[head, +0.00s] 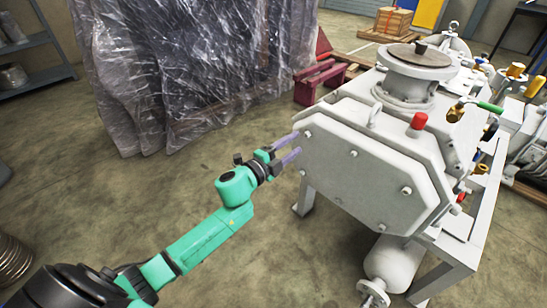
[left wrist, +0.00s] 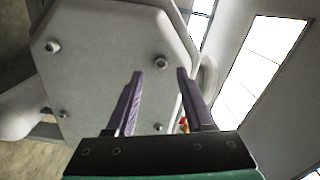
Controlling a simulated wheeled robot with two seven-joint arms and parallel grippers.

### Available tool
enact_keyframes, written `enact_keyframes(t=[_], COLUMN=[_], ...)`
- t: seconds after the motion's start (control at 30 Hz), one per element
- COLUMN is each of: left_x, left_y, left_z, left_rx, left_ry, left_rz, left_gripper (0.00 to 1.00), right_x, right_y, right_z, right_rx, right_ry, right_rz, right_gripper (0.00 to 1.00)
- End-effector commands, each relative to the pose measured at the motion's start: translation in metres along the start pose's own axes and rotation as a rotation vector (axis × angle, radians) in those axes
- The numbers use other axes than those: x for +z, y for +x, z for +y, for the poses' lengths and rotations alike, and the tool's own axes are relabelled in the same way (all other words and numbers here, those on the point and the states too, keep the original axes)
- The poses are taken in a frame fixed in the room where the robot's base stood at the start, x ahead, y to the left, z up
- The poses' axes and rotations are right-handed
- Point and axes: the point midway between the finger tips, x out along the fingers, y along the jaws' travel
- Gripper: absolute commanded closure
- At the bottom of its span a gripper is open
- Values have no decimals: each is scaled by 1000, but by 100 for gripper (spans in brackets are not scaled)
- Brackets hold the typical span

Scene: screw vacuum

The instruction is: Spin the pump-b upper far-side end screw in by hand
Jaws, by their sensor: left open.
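Pump-b is the grey pump housing (head: 355,160) with an angular end plate. Its upper left end screw (head: 307,133) sits near the plate's left corner, right by my fingertips. My left gripper (head: 299,142) comes in from the left with its two purple fingers apart, at the plate's left edge. In the left wrist view the open fingers (left wrist: 160,72) point at the plate, and a screw head (left wrist: 160,62) shows between and just beyond their tips. I cannot tell whether they touch it. Other end screws show on the plate at right (head: 406,190) and lower right (head: 382,227).
A grey cylinder (head: 393,262) hangs below, on the white frame (head: 440,285). A plastic-wrapped stack (head: 190,70) stands behind my arm.

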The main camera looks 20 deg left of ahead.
Motion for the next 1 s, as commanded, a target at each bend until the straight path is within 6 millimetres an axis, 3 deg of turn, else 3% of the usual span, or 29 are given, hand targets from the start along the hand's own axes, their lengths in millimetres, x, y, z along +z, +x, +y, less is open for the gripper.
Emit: enact_keyframes(t=[0.2, 0.4, 0.57, 1.0], left_x=[0, 0, 0, 3], left_y=[-62, -99, -108, -107], left_z=[3, 2, 1, 4], left_rx=[5, 3, 2, 7], left_ry=[-2, -1, 2, -7], left_rz=[-2, -1, 0, -8], left_gripper=[47, 47, 47, 47], right_x=[0, 0, 0, 0], right_y=[2, 4, 4, 4], right_z=[0, 0, 0, 0], right_rx=[0, 0, 0, 0], right_ry=[0, -1, -1, -1], right_rz=[0, 0, 0, 0], right_gripper=[50, 50, 50, 50])
